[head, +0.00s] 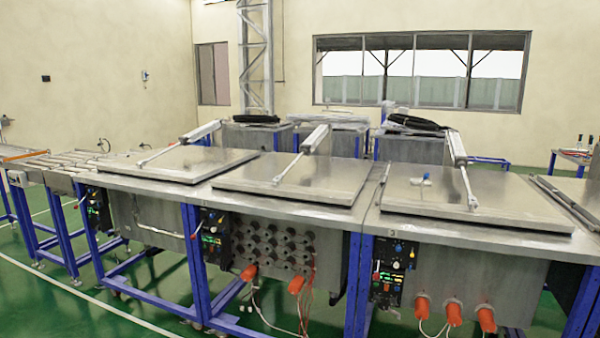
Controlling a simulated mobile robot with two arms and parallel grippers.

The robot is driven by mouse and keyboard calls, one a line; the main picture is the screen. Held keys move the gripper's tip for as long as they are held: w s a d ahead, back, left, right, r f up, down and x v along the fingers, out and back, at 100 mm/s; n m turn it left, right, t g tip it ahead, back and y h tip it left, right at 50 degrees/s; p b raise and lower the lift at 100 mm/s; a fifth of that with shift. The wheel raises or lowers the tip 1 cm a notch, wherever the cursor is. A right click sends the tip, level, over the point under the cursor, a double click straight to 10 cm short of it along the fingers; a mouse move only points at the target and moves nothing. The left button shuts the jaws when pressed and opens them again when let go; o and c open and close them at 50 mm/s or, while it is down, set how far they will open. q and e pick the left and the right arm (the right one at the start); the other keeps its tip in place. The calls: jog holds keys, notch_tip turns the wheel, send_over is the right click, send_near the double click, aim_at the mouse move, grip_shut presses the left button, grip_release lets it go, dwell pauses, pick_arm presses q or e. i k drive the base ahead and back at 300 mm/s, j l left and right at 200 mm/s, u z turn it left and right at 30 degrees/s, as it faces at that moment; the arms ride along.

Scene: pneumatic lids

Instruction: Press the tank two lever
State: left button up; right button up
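Three steel tanks stand in a row in the head view, each under a flat lid lying shut. The middle one, which I take as tank two, has its lid (325,182) down with a pneumatic arm (298,168) attached on top. Its black control panel (214,232) is on the front at the left, with green displays and several small knobs. A small red-tipped part (194,236) sticks out at the panel's left edge; it may be the lever, but it is too small to tell. Neither gripper is in view.
The left tank's lid (182,165) and right tank's lid (440,195) are also down. The right tank has its own panel (390,271). Orange fittings (297,284) and loose cables hang below. Blue legs (196,270) stand at the front. Green floor (75,315) is open at lower left.

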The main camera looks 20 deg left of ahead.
aim_at(193, 236)
jog(key=u, duration=1.3)
jog(key=i+l, duration=0.15)
jog(key=i, duration=0.6)
jog(key=i+l, duration=0.2)
jog(key=i, duration=0.55)
jog(key=i+l, duration=0.15)
jog(key=i, duration=0.6)
jog(key=i+l, duration=0.2)
jog(key=i, duration=0.55)
